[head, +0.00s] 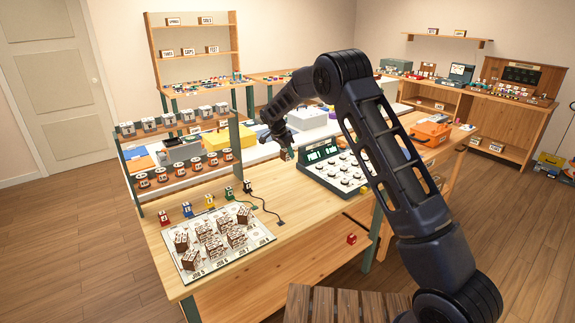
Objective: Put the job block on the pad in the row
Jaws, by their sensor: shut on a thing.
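My gripper (286,153) is at the far side of the wooden bench, just left of the dark green console. It is shut on a small block (287,156), mostly hidden by the fingers; its markings are too small to read. A pale mat (262,238) with JOB labels along its front edge lies at the bench's front left. Several brown-and-white blocks (215,246) stand on it. Behind the mat is a row of small coloured blocks: red (164,217), blue (187,209), yellow (210,203), green (229,193) and black (248,187). I cannot tell which spot is the pad.
The console (318,176) has a lit display and several round white keys. A two-level rack (186,174) of labelled items stands behind the row at left. Black cables (281,223) lie on the bench. Bare wood (300,222) lies between mat and console. A red block (351,239) sits lower down.

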